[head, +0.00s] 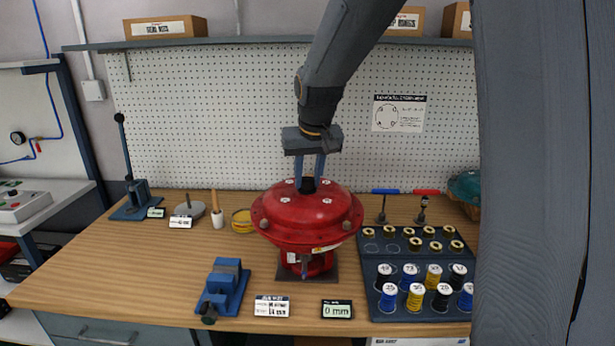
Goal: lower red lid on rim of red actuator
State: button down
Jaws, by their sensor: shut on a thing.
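The red lid (325,208) is a domed, flanged cover with a black knob (308,185) on top. It sits at or just above the red actuator (310,265), whose body and stand show below the flange. My gripper (309,178) is above the lid with its two fingers pointing down, shut on the black knob. The lid looks roughly level. The actuator's rim is hidden under the lid's flange, so I cannot tell whether the two touch.
A blue vise (223,287) stands at the front left of the wooden bench (130,258). A dark tray (405,318) with several spools and brass rings is on the right. Labels and a "0 mm" display (337,309) lie in front. A shelf (260,40) runs along the back.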

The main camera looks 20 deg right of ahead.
jog(key=shift+w, duration=0.1)
jog(key=c, duration=1.3)
grip_release()
jog(key=shift+c, duration=0.2)
jog(key=shift+o, duration=0.3)
jog(key=shift+f, duration=0.2)
jog(key=b+v, duration=0.1)
jog(key=v, duration=0.7)
jog(key=shift+b, duration=0.4)
